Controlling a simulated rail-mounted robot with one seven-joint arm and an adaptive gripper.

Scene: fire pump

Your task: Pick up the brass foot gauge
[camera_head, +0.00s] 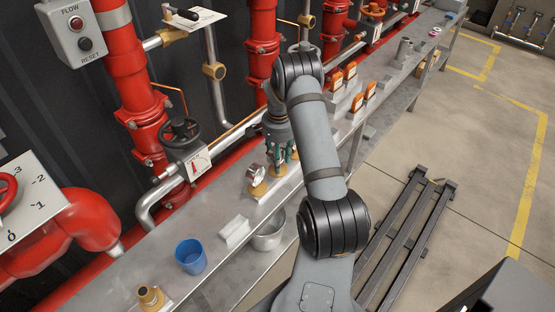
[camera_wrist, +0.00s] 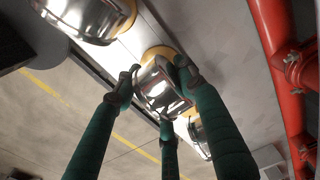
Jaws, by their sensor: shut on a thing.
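My gripper (camera_head: 280,160) reaches down to the row of gauges on the grey bench. In the wrist view, its green fingers (camera_wrist: 155,80) are closed around a shiny round gauge (camera_wrist: 160,92) with a yellow brass-coloured foot (camera_wrist: 158,51) behind it. In the head view the fingers mostly hide this gauge. A second gauge (camera_head: 256,174) stands to the left of the fingers on a brass-coloured foot, with its white dial showing. In the wrist view, neighbouring gauges stand at upper left (camera_wrist: 90,12) and lower right (camera_wrist: 199,138). I cannot tell whether the held gauge is clear of its support.
A white block (camera_head: 234,231), a blue cup (camera_head: 191,256), a metal bowl (camera_head: 268,238) and a brass fitting (camera_head: 151,296) are nearer on the bench. Orange-and-white items (camera_head: 351,72) stand beyond my arm. Red pipes (camera_head: 145,110) run along the wall behind.

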